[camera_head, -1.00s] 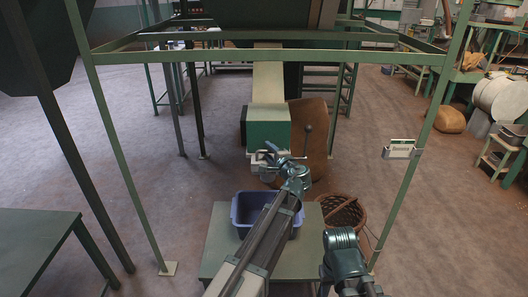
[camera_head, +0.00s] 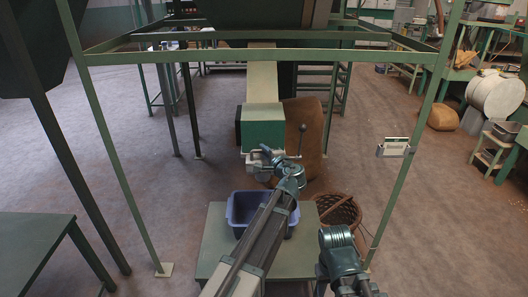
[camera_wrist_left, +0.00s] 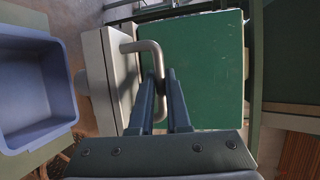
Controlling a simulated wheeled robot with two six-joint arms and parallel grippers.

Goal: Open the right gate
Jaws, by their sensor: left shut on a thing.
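The green chute box (camera_head: 263,128) hangs at the end of the pale chute, with a grey metal gate part (camera_head: 258,165) below it. In the left wrist view a bent grey metal handle (camera_wrist_left: 148,46) comes from a pale block (camera_wrist_left: 101,75) beside the green box face (camera_wrist_left: 205,70). My left gripper (camera_wrist_left: 163,85) is shut on this handle, one finger on each side of it. In the head view my left gripper (camera_head: 277,160) reaches the gate from below and partly hides it. My right arm shows at the lower right; its gripper is out of view.
A blue bin (camera_head: 240,212) stands under the chute on a green table (camera_head: 213,245); my left arm passes over it. A wicker basket (camera_head: 343,212) and a brown sack (camera_head: 306,125) stand nearby. Green frame posts (camera_head: 119,165) flank the space.

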